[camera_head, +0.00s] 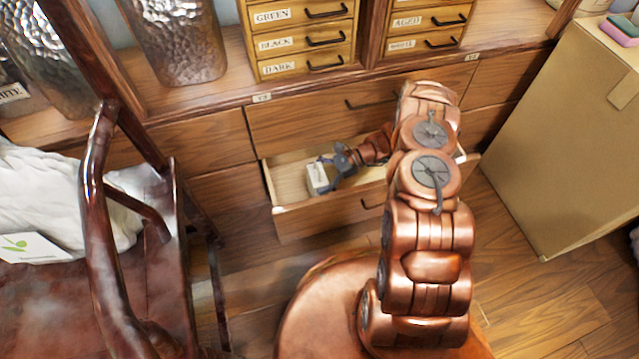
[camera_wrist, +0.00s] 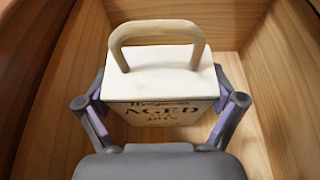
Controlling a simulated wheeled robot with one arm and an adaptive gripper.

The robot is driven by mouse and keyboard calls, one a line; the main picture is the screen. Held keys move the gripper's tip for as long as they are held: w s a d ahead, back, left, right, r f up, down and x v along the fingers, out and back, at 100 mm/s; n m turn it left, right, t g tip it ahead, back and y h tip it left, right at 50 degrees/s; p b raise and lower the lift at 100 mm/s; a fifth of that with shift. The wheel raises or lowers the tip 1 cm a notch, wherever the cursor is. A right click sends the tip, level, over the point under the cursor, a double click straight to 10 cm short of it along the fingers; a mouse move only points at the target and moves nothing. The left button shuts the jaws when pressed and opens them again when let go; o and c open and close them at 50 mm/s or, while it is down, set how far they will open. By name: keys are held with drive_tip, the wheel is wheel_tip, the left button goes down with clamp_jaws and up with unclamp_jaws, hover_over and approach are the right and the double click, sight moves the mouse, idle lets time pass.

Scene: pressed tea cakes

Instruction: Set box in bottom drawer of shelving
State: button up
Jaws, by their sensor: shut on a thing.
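The box (camera_wrist: 160,85) is small and pale, with dark lettering that includes "AGED" and a beige loop handle on top. In the head view the box (camera_head: 318,177) shows at the left part of the open bottom drawer (camera_head: 300,222). My gripper (camera_head: 338,168) reaches down into the drawer and is shut on the box, with one finger on each side in the wrist view (camera_wrist: 160,112). The drawer's pale wooden walls (camera_wrist: 265,60) surround the box. The box's underside is hidden, so I cannot tell if it touches the drawer floor.
A shut drawer (camera_head: 330,112) sits above the open one. Small labelled drawers (camera_head: 300,40) stand on the shelving. A chair (camera_head: 95,190) with a white cloth is at left. A large cardboard box (camera_head: 560,140) is at right. Bare floor (camera_head: 560,300) shows at lower right.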

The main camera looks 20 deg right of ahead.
wheel_tip(320, 180, down, 3)
drive_tip(key=shift+f+b, duration=0.2)
drive_tip(key=shift+b, duration=0.45)
drive_tip(key=shift+r, duration=0.1)
drive_tip(key=o, duration=0.9)
drive_tip(key=shift+c, duration=0.2)
drive_tip(key=shift+d+r, duration=0.1)
drive_tip(key=shift+d, duration=0.05)
drive_tip(key=p+v, duration=0.3)
drive_tip(key=v, duration=0.8)
drive_tip(key=shift+d, duration=0.4)
